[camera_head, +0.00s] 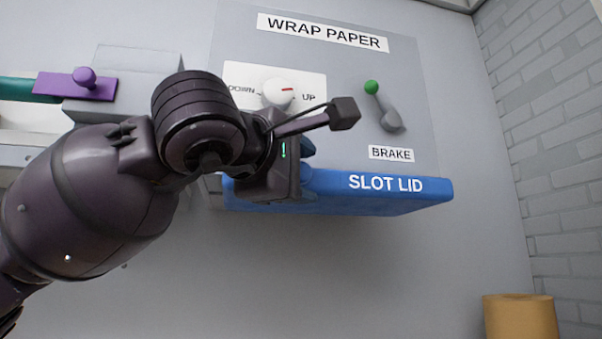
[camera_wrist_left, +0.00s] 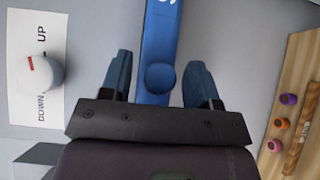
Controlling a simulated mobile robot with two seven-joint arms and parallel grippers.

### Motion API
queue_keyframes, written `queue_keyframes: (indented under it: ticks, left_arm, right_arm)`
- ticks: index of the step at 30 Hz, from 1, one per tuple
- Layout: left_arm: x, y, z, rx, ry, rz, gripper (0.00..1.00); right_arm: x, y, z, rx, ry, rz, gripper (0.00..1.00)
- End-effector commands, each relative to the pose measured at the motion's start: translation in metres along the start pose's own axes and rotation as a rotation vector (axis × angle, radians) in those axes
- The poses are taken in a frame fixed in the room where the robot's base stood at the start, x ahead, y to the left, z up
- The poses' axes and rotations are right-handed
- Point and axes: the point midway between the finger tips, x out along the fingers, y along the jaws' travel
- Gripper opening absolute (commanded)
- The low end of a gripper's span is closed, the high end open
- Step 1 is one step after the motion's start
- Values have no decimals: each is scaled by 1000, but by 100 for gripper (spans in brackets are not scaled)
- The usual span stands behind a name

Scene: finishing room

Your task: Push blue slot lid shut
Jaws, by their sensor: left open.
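The blue slot lid (camera_head: 400,200) juts out from the grey wrap paper panel in the head view, with "SLOT LID" in white along its top edge. In the left wrist view, the lid (camera_wrist_left: 160,30) runs between my fingers, and its round blue knob (camera_wrist_left: 160,77) shows between them. My left gripper (camera_head: 285,168) is in front of the lid's left part in the head view and hides it. In the wrist view, the open gripper (camera_wrist_left: 159,80) has one finger on each side of the knob, with gaps visible. I cannot tell whether anything touches. My right gripper is not in view.
A white DOWN/UP dial (camera_head: 278,92) and a green-tipped brake lever (camera_head: 384,108) are above the lid. A purple handle (camera_head: 85,86) is at left. A tan roll (camera_head: 520,318) stands low right. A wooden board (camera_wrist_left: 297,95) with coloured knobs shows in the wrist view.

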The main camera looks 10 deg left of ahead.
Motion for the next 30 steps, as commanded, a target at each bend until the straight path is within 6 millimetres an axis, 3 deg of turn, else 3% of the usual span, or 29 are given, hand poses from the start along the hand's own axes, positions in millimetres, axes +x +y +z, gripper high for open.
queue_keyframes:
  ticks: [10, 21, 25, 30]
  left_arm:
    - [3, 0, 0, 1, 0, 0, 56]
    - [3, 0, 0, 0, 0, 1, 1]
    - [10, 0, -6, -2, 2, -1, 1]
    - [35, 0, -33, -3, 4, -1, 1]
  right_arm:
    - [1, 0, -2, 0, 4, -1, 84]
    - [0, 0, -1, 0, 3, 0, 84]
    - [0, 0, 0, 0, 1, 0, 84]
    - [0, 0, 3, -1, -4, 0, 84]
